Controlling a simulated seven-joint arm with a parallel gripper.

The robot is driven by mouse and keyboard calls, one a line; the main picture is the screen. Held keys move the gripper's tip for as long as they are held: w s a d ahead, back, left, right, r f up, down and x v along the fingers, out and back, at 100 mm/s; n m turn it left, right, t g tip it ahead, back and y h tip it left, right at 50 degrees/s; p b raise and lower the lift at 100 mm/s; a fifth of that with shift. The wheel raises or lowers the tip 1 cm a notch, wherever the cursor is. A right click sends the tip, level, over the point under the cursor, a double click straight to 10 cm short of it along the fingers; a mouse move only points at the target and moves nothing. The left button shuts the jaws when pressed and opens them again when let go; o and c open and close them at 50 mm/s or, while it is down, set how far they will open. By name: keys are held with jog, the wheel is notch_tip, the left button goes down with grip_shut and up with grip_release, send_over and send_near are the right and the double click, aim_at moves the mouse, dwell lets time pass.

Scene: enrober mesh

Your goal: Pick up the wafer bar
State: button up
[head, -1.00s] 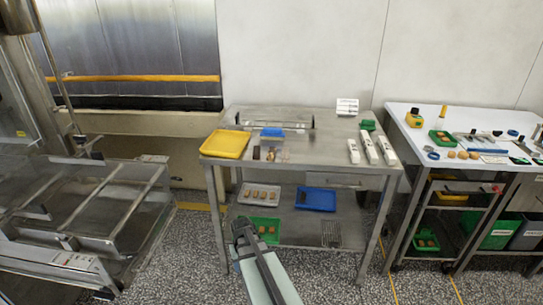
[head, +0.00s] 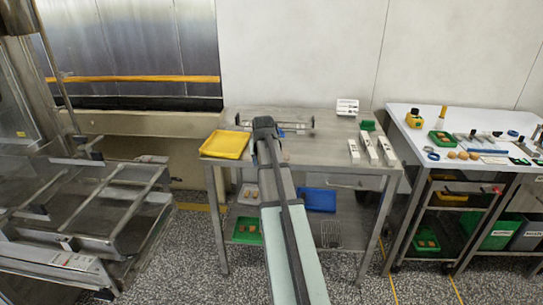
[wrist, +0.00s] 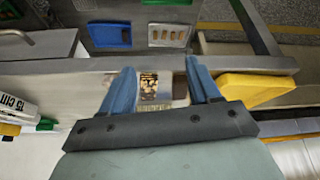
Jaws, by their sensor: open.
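My gripper (head: 264,128) is over the left half of the steel table (head: 330,150) in the head view. In the wrist view its two blue fingers are apart, and my gripper (wrist: 160,66) is open and empty. A small dark wrapped bar with a nut-like picture (wrist: 149,86) shows between the fingers, nearer the left one; it looks like the wafer bar, but I cannot read its wrapper. I cannot tell the height of the fingers above it. In the head view my arm hides this spot.
A yellow tray (head: 225,144) lies left of my gripper. White cartons (head: 370,148) and a green box (head: 367,126) stand to the right. A steel frame (head: 300,123) lies behind. The lower shelf holds a blue tray (head: 318,199) and a green tray (head: 247,231). The table's middle right is clear.

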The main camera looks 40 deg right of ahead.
jog(key=w+d+r+m, duration=0.1)
jog(key=w+d+r, duration=0.1)
jog(key=r, duration=0.3)
jog(key=w+d+r, duration=0.2)
jog(key=r, duration=0.4)
jog(key=d+f, duration=0.1)
jog(key=f, duration=0.3)
jog(key=w+d+f+m, duration=0.1)
jog(key=d+f, duration=0.1)
jog(key=f, duration=0.3)
jog(key=w+d+f+m+g, duration=0.1)
jog(key=f, duration=0.4)
jog(key=shift+w+d, duration=0.1)
jog(key=shift+d, duration=0.1)
jog(key=shift+r, duration=0.1)
jog(key=shift+c, duration=0.3)
jog(key=c, duration=0.8)
jog(key=shift+c, duration=0.2)
notch_tip(320, 180, up, 10)
